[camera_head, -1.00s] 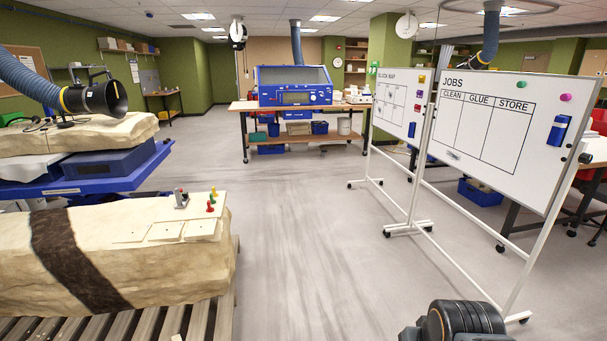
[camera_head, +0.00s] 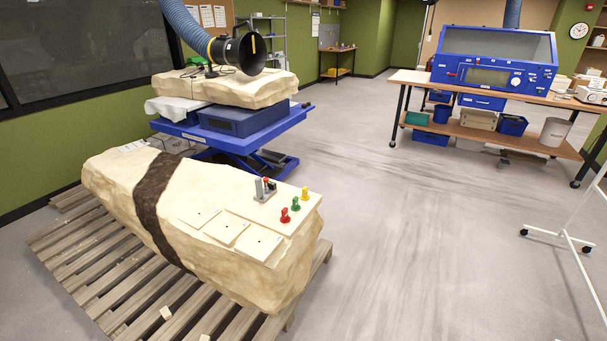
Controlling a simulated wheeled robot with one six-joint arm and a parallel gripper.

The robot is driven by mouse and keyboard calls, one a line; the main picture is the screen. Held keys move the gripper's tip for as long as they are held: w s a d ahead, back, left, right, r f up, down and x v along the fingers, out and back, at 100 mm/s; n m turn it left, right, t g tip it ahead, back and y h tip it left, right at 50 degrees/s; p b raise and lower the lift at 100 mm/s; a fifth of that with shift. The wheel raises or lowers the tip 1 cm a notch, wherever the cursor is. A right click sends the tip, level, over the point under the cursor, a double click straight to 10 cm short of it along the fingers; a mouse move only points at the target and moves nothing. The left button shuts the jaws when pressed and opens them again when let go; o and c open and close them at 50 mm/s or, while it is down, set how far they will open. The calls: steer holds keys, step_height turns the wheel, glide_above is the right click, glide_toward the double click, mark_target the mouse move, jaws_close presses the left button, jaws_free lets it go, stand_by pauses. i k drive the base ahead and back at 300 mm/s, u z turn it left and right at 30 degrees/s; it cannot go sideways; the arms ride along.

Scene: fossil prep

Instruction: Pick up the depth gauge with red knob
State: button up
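A large cream plaster-like block (camera_head: 108,183) with a dark brown band lies on a pallet at left. On its right end stand a small red knobbed piece (camera_head: 285,215), a green one (camera_head: 295,203) and a yellow one (camera_head: 304,193). Behind them is a small grey holder (camera_head: 265,190) with a grey post and small red and dark parts. Which of the red-topped items is the depth gauge is too small to tell. My gripper is not in view.
The wooden pallet (camera_head: 62,240) sticks out around the block. A blue lift table (camera_head: 262,132) with another block stands behind it. A workbench (camera_head: 410,79) with a blue cabinet is at back right. A white stand leg (camera_head: 563,236) is at right. The middle floor is clear.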

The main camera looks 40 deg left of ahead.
mark_target(263, 195)
steer(key=u, duration=0.45)
steer(key=i, duration=1.65)
steer(key=u, duration=1.8)
steer(key=i, duration=1.15)
steer(key=u, duration=0.7)
